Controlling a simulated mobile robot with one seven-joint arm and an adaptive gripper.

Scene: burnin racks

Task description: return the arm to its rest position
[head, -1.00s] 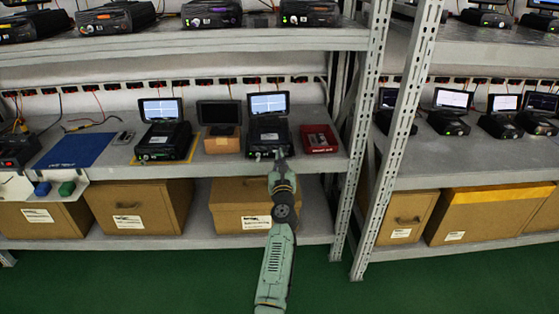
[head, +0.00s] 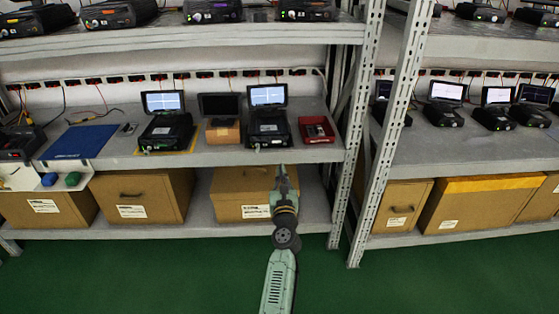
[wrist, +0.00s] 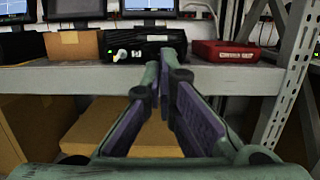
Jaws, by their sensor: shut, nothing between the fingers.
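My arm reaches up from the bottom of the head view, and my gripper (head: 281,170) is in front of the shelf's front edge, just below the middle shelf top. In the wrist view my gripper (wrist: 166,62) points at the shelf, its purple-padded fingers meeting at the tips with nothing between them. Ahead of it a black unit with a lit screen (head: 269,132) stands on the middle shelf; the unit (wrist: 140,46) shows a green light in the wrist view. The gripper appears apart from the unit.
A red tray (head: 317,130) stands right of the unit, and a small cardboard box (head: 222,134) left of it. A blue mat (head: 80,141) lies further left. Brown boxes (head: 242,187) sit on the shelf below. A metal rack post (head: 355,110) rises at right. Green floor (head: 150,270) is clear.

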